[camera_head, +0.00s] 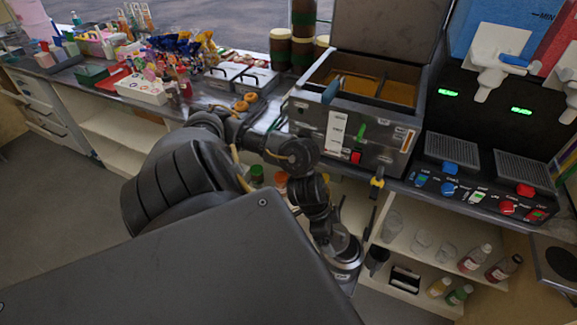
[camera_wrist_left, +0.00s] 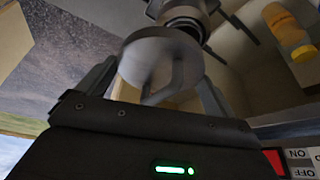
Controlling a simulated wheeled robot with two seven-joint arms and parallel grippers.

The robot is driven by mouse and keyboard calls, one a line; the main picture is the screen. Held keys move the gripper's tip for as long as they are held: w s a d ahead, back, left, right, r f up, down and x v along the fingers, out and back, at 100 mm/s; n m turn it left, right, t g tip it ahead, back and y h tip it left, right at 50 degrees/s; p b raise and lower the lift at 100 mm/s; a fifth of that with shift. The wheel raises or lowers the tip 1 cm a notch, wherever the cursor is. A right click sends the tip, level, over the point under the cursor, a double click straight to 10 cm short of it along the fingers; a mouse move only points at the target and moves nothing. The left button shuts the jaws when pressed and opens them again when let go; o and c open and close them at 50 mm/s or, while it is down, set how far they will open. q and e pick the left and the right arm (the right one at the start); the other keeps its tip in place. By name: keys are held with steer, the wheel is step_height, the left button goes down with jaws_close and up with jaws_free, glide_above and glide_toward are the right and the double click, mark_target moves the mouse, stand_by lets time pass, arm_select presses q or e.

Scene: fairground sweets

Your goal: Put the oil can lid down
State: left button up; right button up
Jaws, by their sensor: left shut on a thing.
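In the left wrist view, the oil can lid (camera_wrist_left: 150,57) is a round, flat grey disc with a raised handle, slightly blurred. It sits between the two fingers of my left gripper (camera_wrist_left: 160,78), which is shut on the lid by its handle. In the head view my left arm comes in from the left and bends in front of the counter. The oil can cannot be told apart with certainty. My right gripper is not in view.
The fryer (camera_head: 340,137), with a red switch, stands on the counter above open shelves (camera_head: 440,245) holding glasses and bottles. A yellow-orange bottle (camera_wrist_left: 287,32) shows in the left wrist view. Trays and sweets crowd the counter's left part. The floor (camera_head: 60,210) at left is clear.

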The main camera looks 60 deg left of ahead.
arm_select(q)
steer(key=w+d+r+m, duration=0.1)
steer(key=w+d+r, duration=0.2)
steer(key=r, duration=0.2)
steer(key=w+d+r+m, duration=0.2)
steer(key=w+d+r, duration=0.1)
steer(key=r, duration=0.3)
steer(key=w+d+r+m+g+h, duration=0.1)
steer(key=w+d+r, duration=0.2)
steer(key=d+r, duration=0.2)
steer(key=shift+w+d+r, duration=0.25)
steer(key=shift+w+r, duration=0.05)
steer(key=shift+r, duration=0.35)
